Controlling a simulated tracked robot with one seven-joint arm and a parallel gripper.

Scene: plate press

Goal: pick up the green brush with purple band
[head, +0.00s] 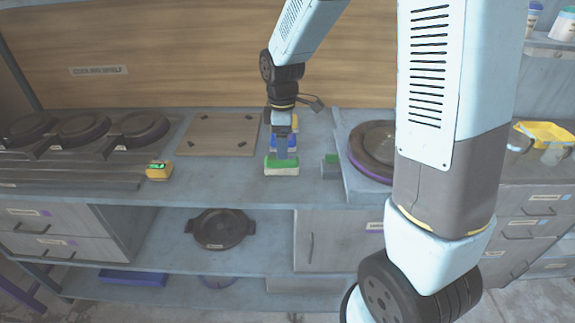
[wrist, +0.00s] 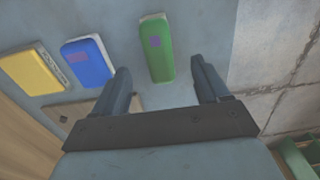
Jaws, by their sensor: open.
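The green brush (wrist: 156,58) lies on the counter in the wrist view, with a small purple patch on its upper face and a pale edge. In the head view, the green brush (head: 281,168) is near the counter's front edge, just below my gripper (head: 284,152). My gripper (wrist: 160,68) is open and empty in the wrist view. The brush's near end shows between its two fingertips, with gaps on both sides. I cannot tell the exact height of the fingers above the brush.
A blue brush (wrist: 88,62) with a reddish patch and a yellow brush (wrist: 34,68) lie left of the green one in the wrist view. In the head view, a round press (head: 372,150) stands right, a wooden board (head: 218,134) left, and a yellow block (head: 159,171) further left.

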